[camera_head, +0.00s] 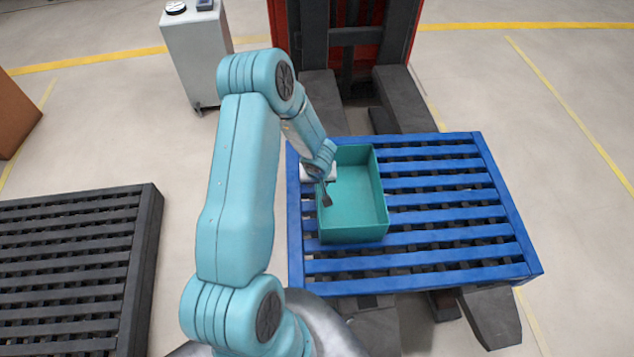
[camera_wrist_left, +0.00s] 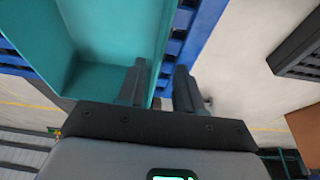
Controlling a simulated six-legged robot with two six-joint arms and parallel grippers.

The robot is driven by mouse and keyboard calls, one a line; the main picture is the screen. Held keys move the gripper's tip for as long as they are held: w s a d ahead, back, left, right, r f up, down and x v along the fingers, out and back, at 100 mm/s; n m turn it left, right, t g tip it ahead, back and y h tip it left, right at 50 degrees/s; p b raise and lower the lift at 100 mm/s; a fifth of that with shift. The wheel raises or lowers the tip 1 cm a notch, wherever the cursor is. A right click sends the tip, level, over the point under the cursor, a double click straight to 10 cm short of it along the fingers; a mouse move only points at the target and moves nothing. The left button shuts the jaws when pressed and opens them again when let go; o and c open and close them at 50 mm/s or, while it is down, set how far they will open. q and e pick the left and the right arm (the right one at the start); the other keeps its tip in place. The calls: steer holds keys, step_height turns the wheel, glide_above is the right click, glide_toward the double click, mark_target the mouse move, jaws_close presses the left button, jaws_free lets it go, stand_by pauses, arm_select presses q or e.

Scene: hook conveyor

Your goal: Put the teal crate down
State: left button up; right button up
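The teal crate (camera_head: 352,205) is an open, empty box. It appears to rest upright on the left part of the blue pallet (camera_head: 455,213). My left gripper (camera_head: 325,192) is at the crate's left wall, with a dark finger showing inside the crate. In the left wrist view my left gripper (camera_wrist_left: 160,88) has its fingers apart, one on each side of the wall of the teal crate (camera_wrist_left: 110,35). A gap with blue slats shows between the wall and the outer finger. My right gripper is in no view.
The blue pallet is on the dark forks of a red forklift (camera_head: 345,50). Slats right of the crate are bare. A black pallet (camera_head: 75,265) lies at the left, empty. A grey cabinet (camera_head: 200,55) stands behind, and a brown box (camera_head: 14,115) at the far left.

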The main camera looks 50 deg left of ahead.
arm_select(q)
steer(key=p+v, duration=0.1)
steer(key=v, duration=0.4)
steer(key=shift+d+r+p, duration=0.1)
steer(key=shift+r+p, duration=0.15)
steer(key=shift+p, duration=0.05)
steer(key=d+f+m+h, duration=0.1)
steer(key=d+f+m, duration=0.15)
steer(key=d, duration=0.65)
steer(key=d+f+m+h, duration=0.2)
steer(key=d+m, duration=0.1)
steer(key=d, duration=0.6)
steer(key=s+d+m+h, duration=0.2)
steer(key=s+d, duration=0.2)
steer(key=d, duration=0.3)
steer(key=s+d+m+g+h, duration=0.1)
steer(key=s+d+m, duration=0.1)
steer(key=s+d, duration=0.3)
steer(key=d, duration=0.3)
steer(key=shift+s+h, duration=0.3)
steer(key=shift+h, duration=0.1)
